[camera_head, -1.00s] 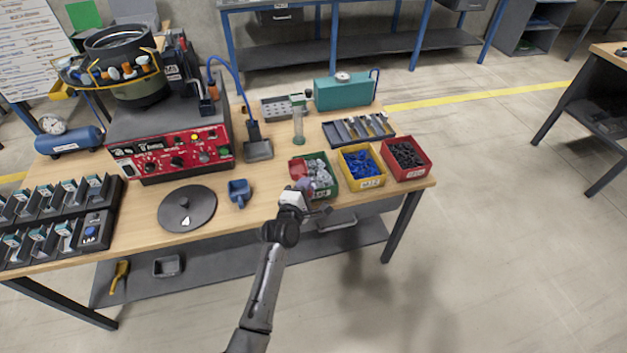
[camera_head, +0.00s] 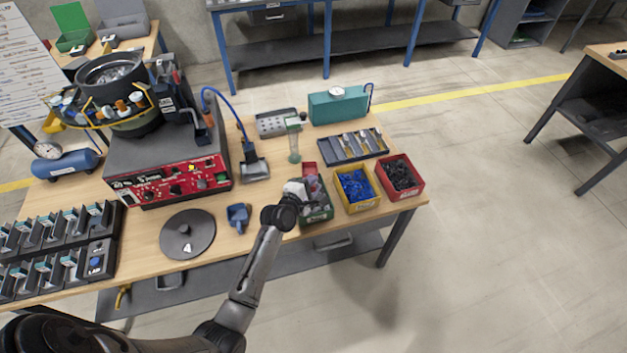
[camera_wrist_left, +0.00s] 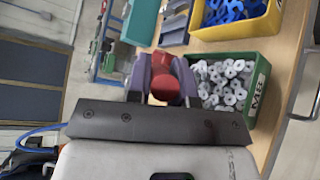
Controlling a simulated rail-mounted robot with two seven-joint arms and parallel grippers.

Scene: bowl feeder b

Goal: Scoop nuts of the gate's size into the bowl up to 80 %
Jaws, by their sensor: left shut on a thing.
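The green bin (camera_head: 318,214) holds grey nuts (camera_wrist_left: 222,82) and stands at the table's front edge. My left gripper (camera_head: 299,187) is at this bin's left side. In the left wrist view its fingers (camera_wrist_left: 162,82) are shut on a red scoop (camera_wrist_left: 165,86), of which only a rounded red part shows beside the nuts. Whether the scoop holds nuts is hidden. The feeder bowl (camera_head: 112,76) sits open on the grey machine at the back left; its fill level is too small to read. My right gripper is not in view.
A yellow bin (camera_head: 357,207) of blue nuts and a red bin (camera_head: 402,190) of dark nuts stand right of the green one. A dark round lid (camera_head: 187,240) and blue scoop (camera_head: 238,217) lie left. A clear cylinder (camera_head: 294,147) stands behind.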

